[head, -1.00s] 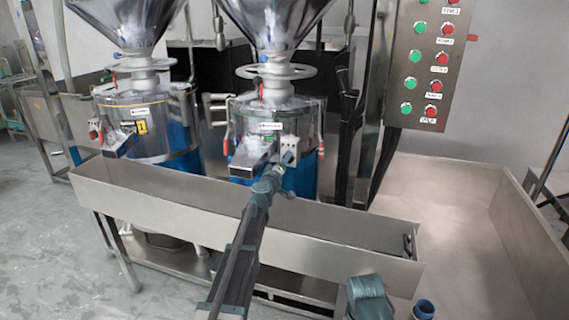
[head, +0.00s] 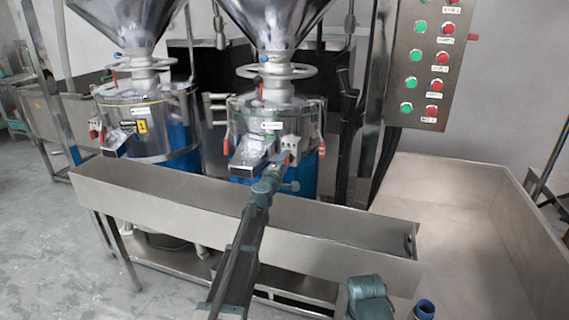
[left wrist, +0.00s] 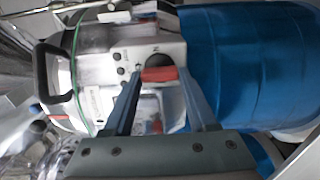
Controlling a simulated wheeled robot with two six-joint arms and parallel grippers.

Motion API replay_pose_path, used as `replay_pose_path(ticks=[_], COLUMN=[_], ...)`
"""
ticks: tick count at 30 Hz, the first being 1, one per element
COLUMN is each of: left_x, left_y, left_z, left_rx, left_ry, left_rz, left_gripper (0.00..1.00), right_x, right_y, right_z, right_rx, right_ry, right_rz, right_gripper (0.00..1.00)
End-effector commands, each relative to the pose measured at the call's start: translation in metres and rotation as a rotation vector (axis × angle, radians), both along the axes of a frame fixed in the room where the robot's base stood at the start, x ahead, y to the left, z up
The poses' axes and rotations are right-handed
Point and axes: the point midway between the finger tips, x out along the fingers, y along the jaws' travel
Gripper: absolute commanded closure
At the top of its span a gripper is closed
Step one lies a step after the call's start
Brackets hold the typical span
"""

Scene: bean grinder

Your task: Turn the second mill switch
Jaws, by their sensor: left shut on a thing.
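The second mill (head: 275,112) is the right one of two steel mills with blue lower bodies. Its grey switch box (head: 292,143) is on the front, right of the spout. My left gripper (head: 283,160) reaches up to this box from the front. In the left wrist view, the red switch (left wrist: 160,74) sits on a round black base on the box face. My left gripper's fingers (left wrist: 159,82) lie on both sides of the red switch and are shut on it. The finger contact is small and partly hard to see. My right gripper is not in view.
A long steel trough (head: 330,222) runs in front of the mills, under my left arm. The first mill (head: 150,115) stands at the left. A control panel (head: 425,65) with green and red buttons is at the right, above a wide steel bin (head: 470,195).

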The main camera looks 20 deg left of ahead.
Motion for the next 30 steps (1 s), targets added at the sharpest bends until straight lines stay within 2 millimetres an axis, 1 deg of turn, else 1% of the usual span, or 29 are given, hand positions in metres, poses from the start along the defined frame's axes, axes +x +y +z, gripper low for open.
replay_pose_path(ticks=[11, 12, 14, 15, 17, 26, 30], left_x=[-0.0008, -0.0008, -0.0008, -0.0008, -0.0006, -0.0008, -0.0063], left_y=[0.0006, 0.0006, 0.0005, 0.0005, 0.0004, 0.0001, 0.0002], left_z=[-0.0002, -0.0002, -0.0002, -0.0002, -0.0002, -0.0001, -0.0001], left_rx=[-0.007, -0.007, -0.007, -0.006, -0.006, -0.005, -0.005], left_ry=[0.000, 0.000, 0.000, 0.000, 0.000, 0.000, 0.000], left_rz=[0.001, 0.001, 0.001, 0.001, 0.001, 0.000, 0.001], left_gripper=[0.98, 0.41, 0.30, 0.23, 0.12, 0.12, 0.12], right_x=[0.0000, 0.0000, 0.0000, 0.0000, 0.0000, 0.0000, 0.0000], right_y=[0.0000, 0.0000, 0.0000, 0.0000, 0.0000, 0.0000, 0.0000], right_z=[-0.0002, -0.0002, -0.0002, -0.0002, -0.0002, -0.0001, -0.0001], right_rx=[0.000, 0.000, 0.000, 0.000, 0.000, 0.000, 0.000], right_ry=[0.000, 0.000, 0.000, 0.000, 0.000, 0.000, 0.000], right_rz=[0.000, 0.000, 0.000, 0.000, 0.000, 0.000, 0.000], right_gripper=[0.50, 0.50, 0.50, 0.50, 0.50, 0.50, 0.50])
